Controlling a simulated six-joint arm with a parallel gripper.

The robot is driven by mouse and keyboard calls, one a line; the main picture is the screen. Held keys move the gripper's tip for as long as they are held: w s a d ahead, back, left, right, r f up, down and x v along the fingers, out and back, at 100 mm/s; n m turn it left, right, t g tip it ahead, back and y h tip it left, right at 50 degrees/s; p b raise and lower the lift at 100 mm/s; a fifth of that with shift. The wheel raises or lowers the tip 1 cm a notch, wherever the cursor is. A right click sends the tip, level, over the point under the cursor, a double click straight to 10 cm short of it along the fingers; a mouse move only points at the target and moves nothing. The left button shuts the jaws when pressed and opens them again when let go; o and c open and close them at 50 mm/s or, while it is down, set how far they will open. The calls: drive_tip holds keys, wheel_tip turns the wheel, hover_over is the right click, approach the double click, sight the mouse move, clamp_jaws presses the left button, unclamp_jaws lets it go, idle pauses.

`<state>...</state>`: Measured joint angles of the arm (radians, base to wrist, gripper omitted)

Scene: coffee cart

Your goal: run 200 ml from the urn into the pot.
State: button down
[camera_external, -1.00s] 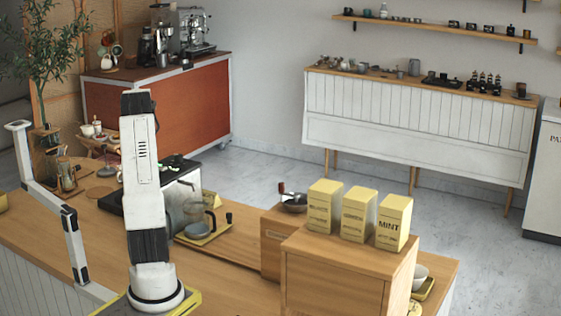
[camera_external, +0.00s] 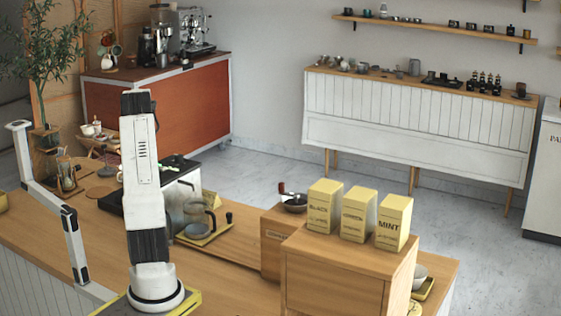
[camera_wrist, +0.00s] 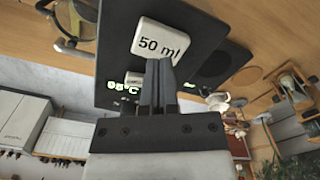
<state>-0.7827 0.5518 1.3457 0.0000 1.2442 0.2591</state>
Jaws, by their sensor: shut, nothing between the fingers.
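The urn (camera_external: 184,180) is a pale metal box with a dark top, partly hidden behind my arm in the external view. In the wrist view, its dark panel (camera_wrist: 190,35) carries a white button marked 50 ml (camera_wrist: 160,40) and a green display reading 95°C (camera_wrist: 122,88). My gripper (camera_wrist: 158,66) is shut and empty, its tips at the lower edge of that button; I cannot tell if they touch.
Another white button (camera_wrist: 134,77) is half hidden by the fingers. A wooden box with a grinder (camera_external: 293,202) and several yellow tea tins (camera_external: 358,214) stand to the right.

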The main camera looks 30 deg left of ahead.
drive_tip(key=shift+f, duration=1.2)
idle(0.9)
drive_tip(key=shift+r, duration=1.2)
drive_tip(key=shift+f, duration=1.4)
idle(1.5)
drive_tip(key=shift+r, duration=1.4)
idle(0.4)
